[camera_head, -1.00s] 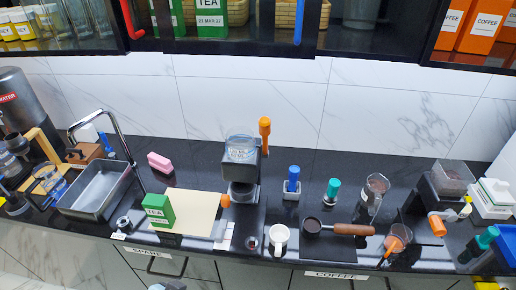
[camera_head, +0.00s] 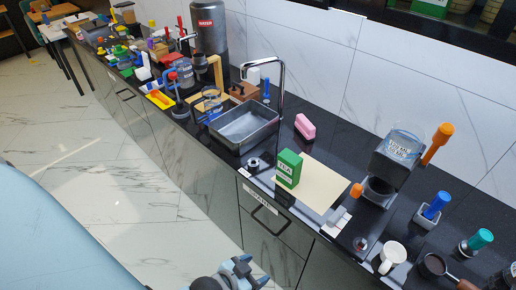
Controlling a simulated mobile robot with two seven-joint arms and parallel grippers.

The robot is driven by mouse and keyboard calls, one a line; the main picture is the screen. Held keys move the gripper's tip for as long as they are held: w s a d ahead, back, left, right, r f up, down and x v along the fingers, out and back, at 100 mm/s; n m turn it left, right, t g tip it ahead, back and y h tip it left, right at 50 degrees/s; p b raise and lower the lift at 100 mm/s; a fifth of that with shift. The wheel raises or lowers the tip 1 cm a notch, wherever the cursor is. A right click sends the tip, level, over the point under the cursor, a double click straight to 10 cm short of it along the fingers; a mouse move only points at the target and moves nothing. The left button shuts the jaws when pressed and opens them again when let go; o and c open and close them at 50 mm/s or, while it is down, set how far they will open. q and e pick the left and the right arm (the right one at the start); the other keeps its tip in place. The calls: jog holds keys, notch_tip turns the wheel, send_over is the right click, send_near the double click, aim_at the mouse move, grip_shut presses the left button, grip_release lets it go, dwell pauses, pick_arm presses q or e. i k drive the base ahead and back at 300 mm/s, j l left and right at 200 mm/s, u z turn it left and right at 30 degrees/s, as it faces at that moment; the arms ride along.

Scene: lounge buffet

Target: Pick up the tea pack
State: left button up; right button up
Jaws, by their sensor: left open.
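The tea pack (camera_head: 289,169) is a green and white box labelled TEA. It stands upright on a cream board (camera_head: 325,187) on the black counter, near the front edge. My left gripper (camera_head: 256,271) is at the bottom edge of the head view, in front of the counter. It is open and empty, apart from the tea pack and lower in the picture. My right gripper is out of view.
A grey sink (camera_head: 243,128) with a tall tap lies left of the board, and a pink block (camera_head: 305,127) is behind it. A coffee grinder (camera_head: 386,170) and a white mug (camera_head: 392,257) stand to the right. A drawer handle (camera_head: 269,219) juts out below.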

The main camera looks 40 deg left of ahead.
aim_at(289, 164)
jog(key=u, duration=0.8)
jog(key=l, duration=0.1)
jog(key=j, duration=0.1)
